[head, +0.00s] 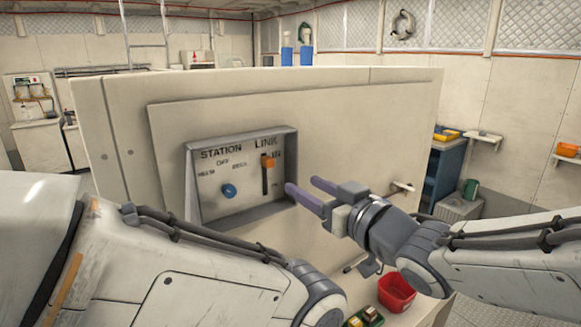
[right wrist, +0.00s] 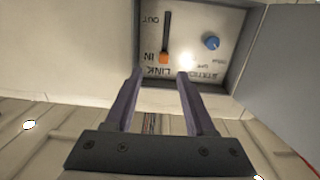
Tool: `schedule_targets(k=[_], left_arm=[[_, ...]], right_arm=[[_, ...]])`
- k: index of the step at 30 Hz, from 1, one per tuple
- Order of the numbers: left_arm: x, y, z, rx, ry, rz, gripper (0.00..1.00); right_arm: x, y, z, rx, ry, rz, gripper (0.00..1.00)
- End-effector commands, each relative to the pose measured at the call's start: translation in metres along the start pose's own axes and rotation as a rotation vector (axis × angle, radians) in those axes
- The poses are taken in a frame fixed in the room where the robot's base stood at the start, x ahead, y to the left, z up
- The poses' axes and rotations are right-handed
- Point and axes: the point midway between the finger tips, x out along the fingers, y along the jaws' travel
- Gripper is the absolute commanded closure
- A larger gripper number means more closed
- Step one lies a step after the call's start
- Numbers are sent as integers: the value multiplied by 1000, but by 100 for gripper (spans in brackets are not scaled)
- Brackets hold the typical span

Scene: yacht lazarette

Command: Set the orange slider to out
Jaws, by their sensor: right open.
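The orange slider (head: 267,161) sits at the upper end of its dark vertical slot, beside the IN label on a recessed panel (head: 236,218). In the right wrist view, turned upside down, the slider (right wrist: 163,58) is at the IN end and OUT marks the other end. My right gripper (head: 302,185) is open and empty, to the right of the panel and apart from the slider. In the right wrist view its fingers (right wrist: 160,73) point toward the slider. My left arm crosses the lower left; its gripper is out of view.
A blue knob (head: 229,191) under the STATION label is left of the slot. The panel's raised grey frame (head: 190,185) surrounds both controls. A red bin (head: 396,293) and a green tray (head: 364,318) sit below right. A small handle (head: 403,186) projects from the wall.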

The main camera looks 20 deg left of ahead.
Motion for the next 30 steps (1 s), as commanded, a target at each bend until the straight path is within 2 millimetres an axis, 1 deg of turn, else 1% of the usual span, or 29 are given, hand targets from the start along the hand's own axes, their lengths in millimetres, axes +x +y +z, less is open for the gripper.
schedule_targets(k=[3, 5, 8, 15, 18, 21, 24, 30], left_arm=[[-2, 0, 0, 0, 0, 0, 50], [-4, 0, 0, 0, 0, 0, 50], [-9, 1, 0, 0, 0, 0, 50], [-27, 2, -1, -1, 0, 0, 50], [-32, 2, -2, -2, 0, 0, 50], [-36, 3, -2, -2, 0, 0, 50], [-37, 3, -2, -2, 0, 0, 50], [-37, 3, -2, -2, 0, 0, 50]], right_arm=[[6, -5, -9, -3, 38, -30, 45], [12, -6, -11, -1, 42, -35, 45], [28, -7, -12, -1, 41, -35, 45], [74, -8, -15, -1, 39, -34, 45], [88, -9, -15, -2, 39, -33, 45], [99, -9, -14, -2, 39, -33, 45], [105, -9, -14, -2, 41, -32, 45], [107, -9, -13, -3, 41, -31, 45]])
